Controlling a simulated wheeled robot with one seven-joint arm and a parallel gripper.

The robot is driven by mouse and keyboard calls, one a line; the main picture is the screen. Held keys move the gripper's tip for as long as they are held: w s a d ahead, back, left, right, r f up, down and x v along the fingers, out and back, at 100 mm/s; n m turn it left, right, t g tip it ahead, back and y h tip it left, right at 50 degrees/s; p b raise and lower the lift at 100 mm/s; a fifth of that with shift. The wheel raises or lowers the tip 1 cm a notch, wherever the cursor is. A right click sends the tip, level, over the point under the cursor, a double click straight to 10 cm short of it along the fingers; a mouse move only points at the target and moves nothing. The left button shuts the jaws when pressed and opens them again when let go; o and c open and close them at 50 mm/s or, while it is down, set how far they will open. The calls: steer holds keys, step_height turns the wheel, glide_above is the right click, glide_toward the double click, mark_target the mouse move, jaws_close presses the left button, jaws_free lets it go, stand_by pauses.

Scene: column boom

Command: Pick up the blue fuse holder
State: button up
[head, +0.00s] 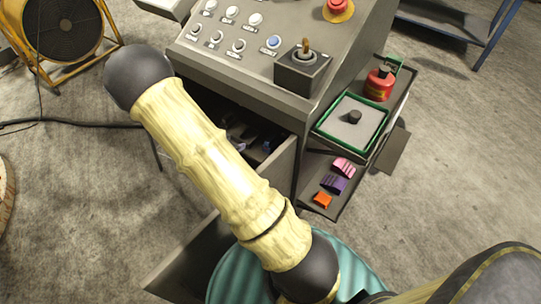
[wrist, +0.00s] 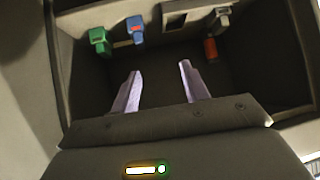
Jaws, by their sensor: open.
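The blue fuse holder (wrist: 135,27) is in the wrist view, in the dark compartment at its far side, between a green holder (wrist: 98,36) and grey fittings (wrist: 222,18). It stands apart from my gripper. My gripper (wrist: 158,76) has two pale fingers spread wide with nothing between them. The fingertips point into the compartment, short of the blue holder and below it in the picture. In the head view my arm covers much of the compartment, and the small items inside are too dim to tell apart.
The open compartment (head: 285,165) is under the sloped control console (head: 190,52), with walls close around it. An orange-red piece (wrist: 210,50) is at the compartment's right. A side shelf holds pink (head: 344,167), purple (head: 333,184) and orange (head: 322,200) pieces. A green-rimmed tray (head: 353,118) is above.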

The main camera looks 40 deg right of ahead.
steer(key=f+h, duration=0.1)
steer(key=s+d+f+m+h+b, duration=0.1)
steer(key=d+f+g, duration=0.1)
steer(key=f, duration=0.1)
steer(key=shift+s+d+h, duration=0.25)
steer(key=shift+h, duration=0.15)
steer(key=shift+d, duration=0.1)
steer(key=b, duration=0.3)
glide_toward(270, 139)
steer(key=x, duration=0.5)
steer(key=shift+w+f, duration=0.1)
steer(key=shift+w, duration=0.1)
steer(key=shift+w+d+f, duration=0.1)
steer(key=b+x, duration=0.2)
steer(key=x, duration=0.3)
steer(key=shift+d, duration=0.15)
